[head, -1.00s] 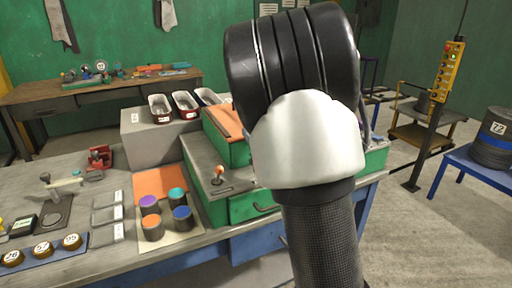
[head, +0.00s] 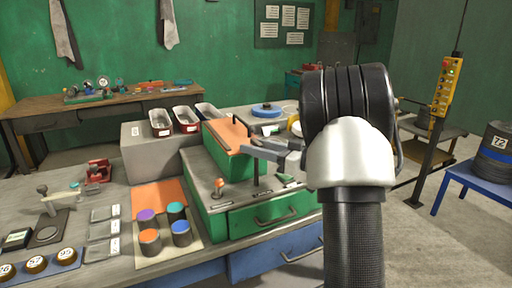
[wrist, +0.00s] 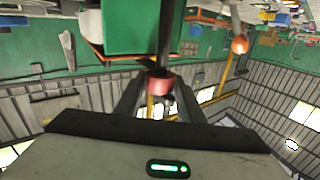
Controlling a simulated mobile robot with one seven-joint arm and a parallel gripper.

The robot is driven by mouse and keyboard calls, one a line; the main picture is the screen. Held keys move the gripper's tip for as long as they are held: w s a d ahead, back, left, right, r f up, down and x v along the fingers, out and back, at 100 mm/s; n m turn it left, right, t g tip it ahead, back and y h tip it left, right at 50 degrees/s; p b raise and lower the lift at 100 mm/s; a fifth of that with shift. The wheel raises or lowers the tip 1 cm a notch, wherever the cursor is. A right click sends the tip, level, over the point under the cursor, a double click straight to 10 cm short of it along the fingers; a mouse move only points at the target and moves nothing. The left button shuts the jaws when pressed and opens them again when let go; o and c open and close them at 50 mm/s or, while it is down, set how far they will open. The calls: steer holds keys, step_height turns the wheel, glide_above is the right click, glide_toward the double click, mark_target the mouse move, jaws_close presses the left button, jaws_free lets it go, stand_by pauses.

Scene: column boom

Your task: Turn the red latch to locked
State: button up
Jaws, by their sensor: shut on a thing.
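A short red cylindrical piece (wrist: 160,83) on a dark post sits between my gripper's fingertips in the wrist view; it appears to be the red latch's grip. My gripper (wrist: 161,92) is shut on it. In the head view my gripper (head: 262,148) reaches left from my arm, over the top of the green drawer unit. The dark post (head: 256,174) stands upright under the fingers there. The red piece is hidden behind the fingers in the head view, and I cannot tell the latch's turn position or any locked mark.
An orange-knobbed lever (head: 219,187) stands left of the post. The green drawer unit (head: 275,216) sits on the bench, with an orange-topped block (head: 228,135) behind. Several colored-lid cans stand on a tray (head: 184,239) to the left. A red vise-like device (head: 98,171) is farther left.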

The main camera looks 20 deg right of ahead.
steer(key=shift+o, duration=0.2)
steer(key=shift+d+r, duration=0.1)
steer(key=o, duration=0.9)
steer(key=p+v, duration=0.1)
steer(key=v, duration=1.6)
steer(key=shift+s+d, duration=0.1)
steer(key=shift+d, duration=0.1)
